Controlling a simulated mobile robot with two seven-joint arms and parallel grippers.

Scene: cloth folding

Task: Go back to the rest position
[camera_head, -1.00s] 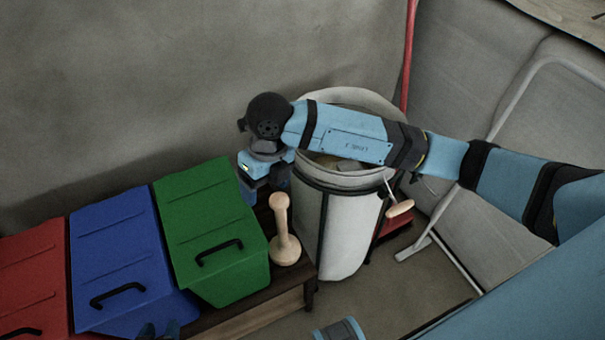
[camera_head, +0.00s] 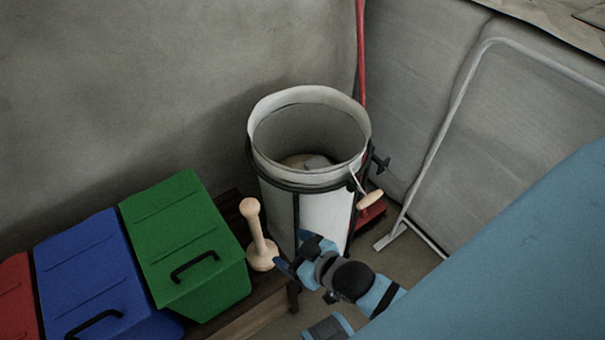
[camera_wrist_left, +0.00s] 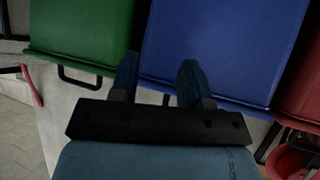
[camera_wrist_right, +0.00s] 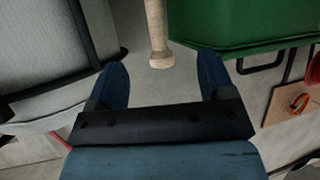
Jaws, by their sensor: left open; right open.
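My right gripper (camera_head: 294,254) is open and empty at the lower middle of the head view, low in front of the white bin and just right of the wooden plunger-like tool. In the right wrist view its two fingers (camera_wrist_right: 162,64) are spread wide, with the wooden tool (camera_wrist_right: 157,35) beyond the gap and nothing between them. My left gripper (camera_wrist_left: 159,62) is open and empty in the left wrist view, in front of the blue box, with one finger near the gap to the green box. I do not see it in the head view.
The white bin (camera_head: 283,215) stands at the centre. The wooden tool (camera_head: 257,235) stands between it and the green box (camera_head: 190,245). Blue (camera_head: 90,275) and red (camera_head: 15,300) boxes line the bench leftward. A white metal frame (camera_head: 452,125) leans at the right.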

